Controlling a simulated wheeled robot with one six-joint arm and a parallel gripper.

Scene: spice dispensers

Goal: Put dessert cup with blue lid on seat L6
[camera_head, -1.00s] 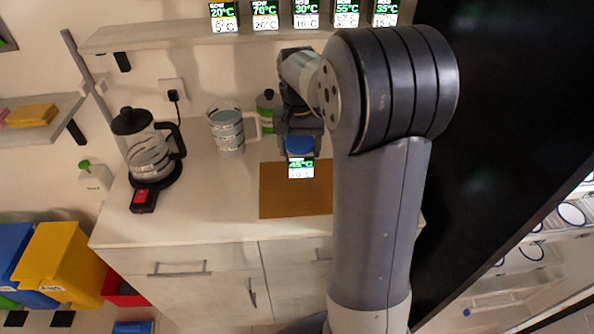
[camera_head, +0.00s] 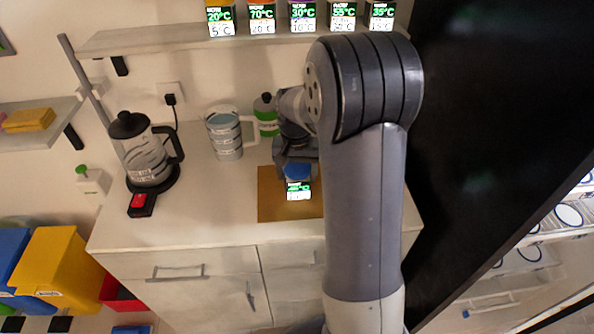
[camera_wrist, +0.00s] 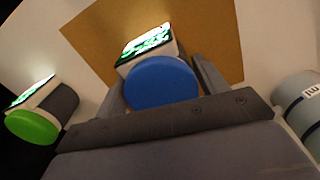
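The dessert cup with blue lid (camera_head: 298,171) is at my gripper (camera_head: 297,158), over the brown mat. Its lit display faces the front. In the wrist view, the blue lid (camera_wrist: 160,82) sits between the two fingers of my gripper (camera_wrist: 163,90), which look shut on the cup. Its display shows beyond the lid. I cannot tell whether the cup's bottom touches the mat. I cannot make out a label L6 in any view.
The brown mat (camera_head: 270,208) lies on the counter (camera_head: 215,190). A kettle (camera_head: 146,160) and measuring jug (camera_head: 228,138) stand left. A green-lidded cup (camera_wrist: 32,127) shows in the wrist view. Several displays line the upper shelf (camera_head: 160,44). A dark cabinet (camera_head: 490,110) is at the right.

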